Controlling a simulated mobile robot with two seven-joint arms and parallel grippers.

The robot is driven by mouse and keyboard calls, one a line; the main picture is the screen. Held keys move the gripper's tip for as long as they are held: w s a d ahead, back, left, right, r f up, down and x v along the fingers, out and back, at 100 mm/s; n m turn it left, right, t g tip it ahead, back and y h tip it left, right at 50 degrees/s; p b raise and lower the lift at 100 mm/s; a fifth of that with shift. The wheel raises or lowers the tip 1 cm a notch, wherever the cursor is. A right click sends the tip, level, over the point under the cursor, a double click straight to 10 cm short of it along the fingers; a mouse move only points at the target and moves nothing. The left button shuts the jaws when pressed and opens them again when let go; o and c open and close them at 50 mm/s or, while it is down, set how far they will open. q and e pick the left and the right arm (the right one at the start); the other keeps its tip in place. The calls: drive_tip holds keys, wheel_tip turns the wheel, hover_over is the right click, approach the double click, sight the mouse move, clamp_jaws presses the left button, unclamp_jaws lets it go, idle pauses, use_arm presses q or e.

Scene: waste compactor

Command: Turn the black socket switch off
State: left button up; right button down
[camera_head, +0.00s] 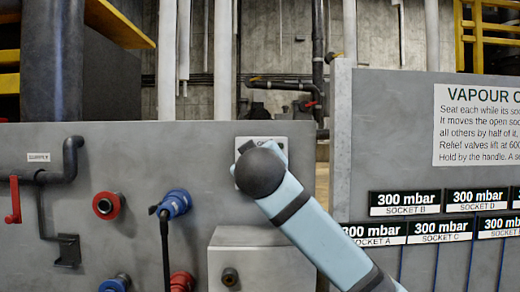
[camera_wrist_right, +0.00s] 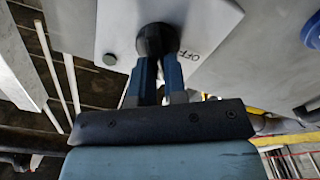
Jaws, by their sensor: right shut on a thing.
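The black socket switch (camera_wrist_right: 157,38) is a round dark knob on a pale plate (camera_wrist_right: 115,25) marked OFF beside it, to its right in the right wrist view. My right gripper (camera_wrist_right: 159,62) has its two blue fingers shut on the knob. In the head view the plate (camera_head: 243,142) shows on the grey panel behind my right arm, which hides the knob and the fingers. The way the knob points is not clear. My left gripper is in neither view.
The grey panel (camera_head: 120,150) carries a blue plug (camera_head: 176,203) with a black cable, a red socket (camera_head: 107,205) and a red-handled pipe valve (camera_head: 14,200) to the left. A grey box (camera_head: 262,240) juts out below the plate. A sign board (camera_head: 400,120) stands at right.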

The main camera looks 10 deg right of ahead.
use_arm(q)
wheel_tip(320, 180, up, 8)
drive_tip(key=p, duration=1)
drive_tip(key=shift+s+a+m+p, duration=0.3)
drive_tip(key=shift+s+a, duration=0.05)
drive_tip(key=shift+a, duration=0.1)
use_arm(e)
drive_tip(key=shift+a+f+n, duration=0.1)
drive_tip(key=shift+f+n, duration=0.1)
drive_tip(key=shift+n, duration=1.65)
drive_tip(key=shift+a+f+n, duration=0.1)
drive_tip(key=shift+f+n, duration=0.05)
drive_tip(key=shift+n, duration=1.75)
drive_tip(key=shift+a+f+n, duration=0.1)
drive_tip(key=shift+f+n, duration=0.1)
drive_tip(key=shift+n, duration=1.65)
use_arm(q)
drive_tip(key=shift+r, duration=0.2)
use_arm(e)
drive_tip(key=c, duration=1.3)
unclamp_jaws()
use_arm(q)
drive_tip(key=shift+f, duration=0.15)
use_arm(e)
drive_tip(key=shift+o, duration=0.7)
drive_tip(key=shift+s, duration=0.1)
